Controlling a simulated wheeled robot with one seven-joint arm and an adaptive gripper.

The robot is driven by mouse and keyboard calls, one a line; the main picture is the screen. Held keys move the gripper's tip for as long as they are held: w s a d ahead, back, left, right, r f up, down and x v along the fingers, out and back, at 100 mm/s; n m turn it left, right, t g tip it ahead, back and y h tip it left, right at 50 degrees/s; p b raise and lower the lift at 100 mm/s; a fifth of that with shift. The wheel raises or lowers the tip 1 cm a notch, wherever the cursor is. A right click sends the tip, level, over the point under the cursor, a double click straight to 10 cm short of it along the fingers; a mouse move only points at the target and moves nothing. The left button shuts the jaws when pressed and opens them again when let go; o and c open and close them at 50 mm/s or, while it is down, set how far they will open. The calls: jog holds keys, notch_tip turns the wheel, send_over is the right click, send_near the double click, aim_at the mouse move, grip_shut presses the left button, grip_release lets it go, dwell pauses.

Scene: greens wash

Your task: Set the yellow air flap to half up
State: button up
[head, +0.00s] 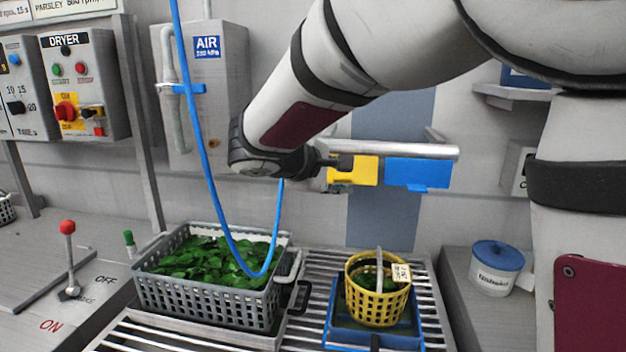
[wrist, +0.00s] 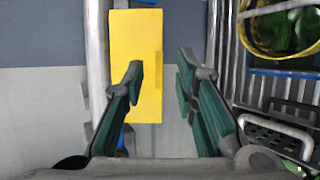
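The yellow air flap (head: 366,171) is a small flat plate hanging below a horizontal metal pipe (head: 420,150) at the wall. In the head view its left part is partly covered by my gripper (head: 338,166). In the wrist view the yellow flap (wrist: 136,50) is a tall rectangle beside the pipe (wrist: 97,50). My gripper (wrist: 160,70) is open there, its dark green fingers apart. The left finger overlaps the flap's lower part; the right finger is right of the flap. I cannot tell whether a finger touches it. Nothing shows held between the fingers.
A blue flap (head: 418,173) hangs just right of the yellow one. A blue hose (head: 211,190) loops down into a grey crate of greens (head: 200,304). A yellow basket (head: 377,304) stands in a blue tray (head: 341,337) on the slatted bench below. A lidded tub (head: 495,275) is right.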

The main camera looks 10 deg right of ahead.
jog(key=v, duration=0.9)
jog(key=shift+f, duration=0.1)
jog(key=s+d+m+g+y+p, duration=0.1)
jog(key=s+d+m+g+p, duration=0.15)
jog(key=s+d, duration=0.5)
jog(key=s+f+m+g+y+p, duration=0.1)
jog(key=s+f+m+y+p, duration=0.2)
jog(key=s, duration=2.2)
jog(key=m+y+p, duration=0.2)
jog(key=m+y, duration=0.3)
jog(key=shift+f+p, duration=0.25)
jog(key=shift+p, duration=0.05)
